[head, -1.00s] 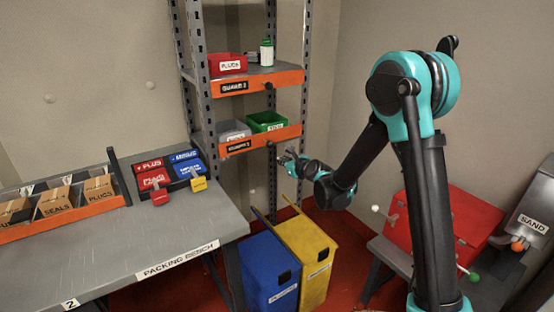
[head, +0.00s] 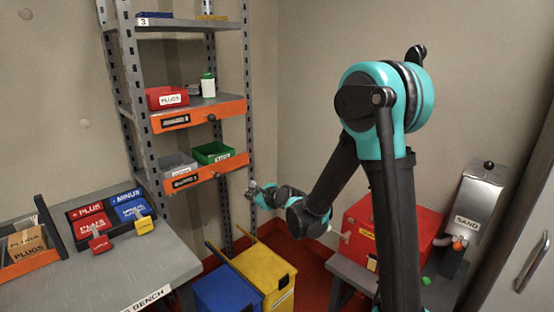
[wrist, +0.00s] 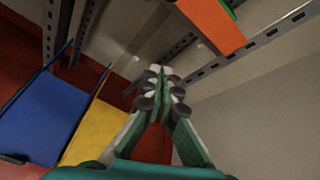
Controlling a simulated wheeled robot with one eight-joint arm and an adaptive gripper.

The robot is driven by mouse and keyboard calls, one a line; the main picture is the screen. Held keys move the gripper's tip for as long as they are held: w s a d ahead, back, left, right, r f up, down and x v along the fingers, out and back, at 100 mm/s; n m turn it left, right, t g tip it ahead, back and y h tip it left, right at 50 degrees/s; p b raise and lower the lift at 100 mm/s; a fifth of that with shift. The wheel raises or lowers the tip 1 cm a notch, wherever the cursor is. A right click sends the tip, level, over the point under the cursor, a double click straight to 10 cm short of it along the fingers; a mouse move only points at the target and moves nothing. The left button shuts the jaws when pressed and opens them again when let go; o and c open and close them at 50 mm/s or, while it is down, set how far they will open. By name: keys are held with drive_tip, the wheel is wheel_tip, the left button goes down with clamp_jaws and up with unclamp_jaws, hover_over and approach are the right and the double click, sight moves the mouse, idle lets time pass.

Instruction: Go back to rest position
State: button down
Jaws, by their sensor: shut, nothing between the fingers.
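My gripper (head: 252,188) is at the end of my teal and black arm, beside the right post of the shelf rack (head: 247,100) in the head view. In the wrist view my gripper (wrist: 160,75) points toward the wall corner, its fingers together and empty. An orange shelf edge (wrist: 212,22) shows above it there. No contact between the gripper and the rack can be made out.
The rack holds a red bin (head: 167,98), a grey bin (head: 178,166) and a green bin (head: 212,152). Blue (head: 225,290) and yellow (head: 265,270) bins stand below. A red box (head: 420,240) and a sand dispenser (head: 480,195) are at right. A packing bench (head: 120,270) is at left.

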drive_tip(key=s+d+f+n+g+h, duration=0.1)
drive_tip(key=s+d+n, duration=0.25)
drive_tip(key=d, duration=0.35)
drive_tip(key=s+d+f+n+h, duration=0.1)
drive_tip(key=s+d+n+h, duration=0.1)
drive_tip(key=s+d+n, duration=0.3)
drive_tip(key=s+d+n+g+h, duration=0.1)
drive_tip(key=d+n, duration=0.1)
drive_tip(key=d, duration=0.6)
drive_tip(key=s+d+f+n+g+h, duration=0.1)
drive_tip(key=s+d+f+n+h, duration=0.1)
drive_tip(key=s+d+n, duration=0.3)
drive_tip(key=s+d+f+n+g+h, duration=0.2)
drive_tip(key=s+d+n, duration=0.4)
drive_tip(key=s+d, duration=0.6)
wheel_tip(320, 180, down, 3)
drive_tip(key=shift+s+r+g+h, duration=0.15)
drive_tip(key=shift+s+g+h, duration=0.15)
drive_tip(key=shift+s+h, duration=0.4)
